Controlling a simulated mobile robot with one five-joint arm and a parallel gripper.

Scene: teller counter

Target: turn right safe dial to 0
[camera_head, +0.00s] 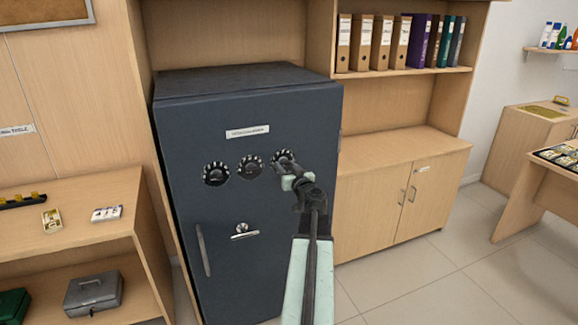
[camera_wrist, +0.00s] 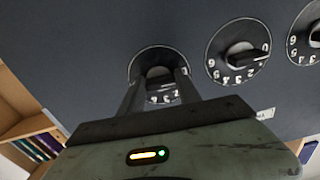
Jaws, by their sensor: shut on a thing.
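The dark blue-grey safe (camera_head: 185,125) stands upright with three round black dials in a row on its door. The right dial (camera_head: 279,155) is at the row's right end in the head view. My gripper (camera_head: 287,172) is at this dial, reaching in from the lower right. In the wrist view the right dial (camera_wrist: 164,98) appears at the left, with my gripper (camera_wrist: 158,78) shut on its knob, one finger on each side. Some white numbers show on its lower rim. The fingers hide part of the dial, and I cannot tell its setting.
The middle dial (camera_head: 249,166) and left dial (camera_head: 216,174) sit close beside it. Below are the safe's door handle (camera_head: 204,250) and a small keyhole lever (camera_head: 243,232). A wooden cabinet (camera_head: 395,195) stands right of the safe, shelves (camera_head: 80,240) left. Floor is clear at right.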

